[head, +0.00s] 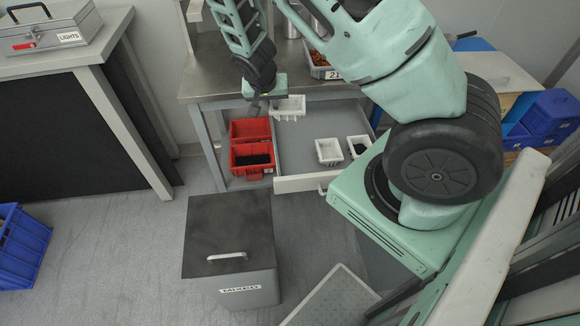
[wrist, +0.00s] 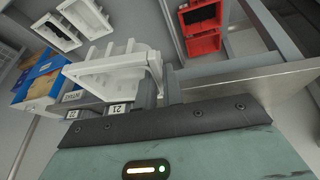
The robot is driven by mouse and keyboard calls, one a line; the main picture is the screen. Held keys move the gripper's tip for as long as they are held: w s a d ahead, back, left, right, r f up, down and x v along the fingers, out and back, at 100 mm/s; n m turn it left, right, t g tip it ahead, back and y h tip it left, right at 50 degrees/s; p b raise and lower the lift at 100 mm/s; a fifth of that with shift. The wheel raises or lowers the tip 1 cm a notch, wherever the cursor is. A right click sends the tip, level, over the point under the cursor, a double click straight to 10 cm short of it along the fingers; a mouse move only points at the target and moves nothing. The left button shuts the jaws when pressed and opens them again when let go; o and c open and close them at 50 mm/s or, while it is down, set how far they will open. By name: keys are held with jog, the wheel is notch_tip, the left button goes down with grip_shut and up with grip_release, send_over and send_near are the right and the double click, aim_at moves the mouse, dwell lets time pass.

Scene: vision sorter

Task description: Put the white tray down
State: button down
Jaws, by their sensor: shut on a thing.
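The white tray (head: 290,106) is a small ribbed plastic bin in my gripper (head: 262,103). In the head view it is at the back left of the open drawer (head: 299,183), just below the bench's front edge. I cannot tell if it touches the drawer floor. In the wrist view the white tray (wrist: 112,70) looks tilted, with its near-right wall at the fingers of my gripper (wrist: 155,92). The gripper is shut on that wall; its fingertips are partly hidden. Two other white trays (head: 328,151) (head: 358,146) stand in the drawer's right part; the right one has dark contents.
Two red bins (head: 250,130) (head: 252,160) sit left of the drawer, the front one with dark contents. A metal bench top (head: 215,75) is above the drawer. A dark-lidded box (head: 230,230) stands on the floor in front. The drawer's middle is clear.

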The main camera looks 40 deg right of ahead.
jog(key=d+f+m+g+b, duration=0.1)
jog(key=d+f+m+g, duration=0.1)
jog(key=f+m, duration=0.3)
jog(key=s+d+f+m+g+b, duration=0.1)
jog(key=d+f+m+g+b, duration=0.1)
jog(key=f+m, duration=0.3)
jog(key=s+d+f+m+g+y+b, duration=0.1)
jog(key=d+f+m+g, duration=0.1)
jog(key=f+m, duration=0.4)
jog(key=shift+d+f, duration=0.25)
jog(key=shift+f, duration=0.65)
jog(key=shift+d+f, duration=0.25)
jog(key=shift+f, duration=0.65)
jog(key=shift+f+b, duration=0.15)
jog(key=shift+b, duration=0.25)
jog(key=c, duration=1.5)
grip_release()
